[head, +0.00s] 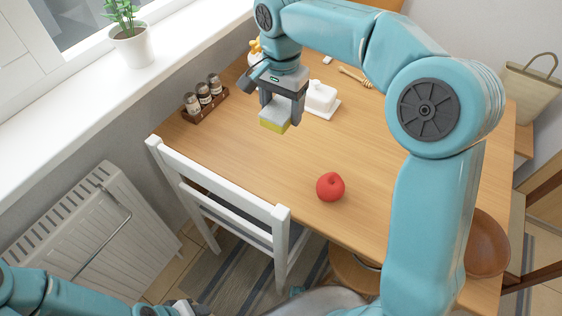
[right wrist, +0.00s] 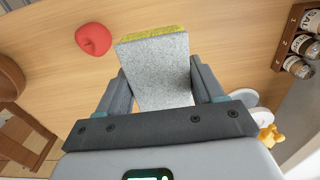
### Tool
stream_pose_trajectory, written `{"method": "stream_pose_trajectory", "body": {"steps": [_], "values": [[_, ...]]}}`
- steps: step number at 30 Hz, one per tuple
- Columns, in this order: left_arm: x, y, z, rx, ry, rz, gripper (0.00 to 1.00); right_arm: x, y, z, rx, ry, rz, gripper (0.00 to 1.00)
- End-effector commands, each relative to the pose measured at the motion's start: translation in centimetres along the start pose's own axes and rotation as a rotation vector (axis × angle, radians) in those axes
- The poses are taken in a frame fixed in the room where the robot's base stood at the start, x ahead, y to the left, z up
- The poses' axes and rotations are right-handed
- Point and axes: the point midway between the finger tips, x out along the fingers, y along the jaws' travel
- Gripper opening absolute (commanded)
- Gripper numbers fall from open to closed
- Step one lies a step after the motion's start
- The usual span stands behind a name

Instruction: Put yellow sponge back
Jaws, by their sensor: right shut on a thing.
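The yellow sponge (head: 274,125) with a grey layer is held in my right gripper (head: 280,106), above the wooden table. In the right wrist view the sponge (right wrist: 157,70) sits between the two fingers of the gripper (right wrist: 158,92), its grey face toward the camera and its yellow layer at the far edge. The right gripper is shut on it. The part of my left arm at the lower left of the head view shows only dimly at its end, and its jaws cannot be made out.
A red apple (head: 330,187) lies on the table (head: 262,170). A spice rack (head: 205,104) stands at the left edge, a white butter dish (head: 320,98) beside the gripper, and a brown bowl (head: 487,243) at lower right. A white chair (head: 222,195) stands at the front. The middle tabletop is clear.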

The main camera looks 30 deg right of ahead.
Motion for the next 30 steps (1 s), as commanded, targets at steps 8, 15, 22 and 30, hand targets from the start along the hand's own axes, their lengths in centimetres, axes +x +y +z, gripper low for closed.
{"method": "stream_pose_trajectory", "body": {"steps": [8, 15, 22, 30], "values": [[1.7, -0.6, 0.0, 0.000, 0.000, 0.000, 0.43, 8.6, 0.1, -0.1, -0.002, -0.002, 0.006, 0.39], [2.0, -0.7, 0.0, 0.000, 0.000, 0.000, 0.43, 11.9, -0.1, -0.2, -0.002, -0.001, 0.002, 0.39], [2.5, -0.9, -0.1, 0.000, 0.000, 0.000, 0.43, 15.7, 0.0, -0.2, -0.003, -0.002, 0.005, 0.39], [2.6, -0.9, -0.1, 0.000, 0.000, 0.000, 0.43, 17.8, -0.1, -0.2, -0.002, -0.001, 0.001, 0.39]]}}
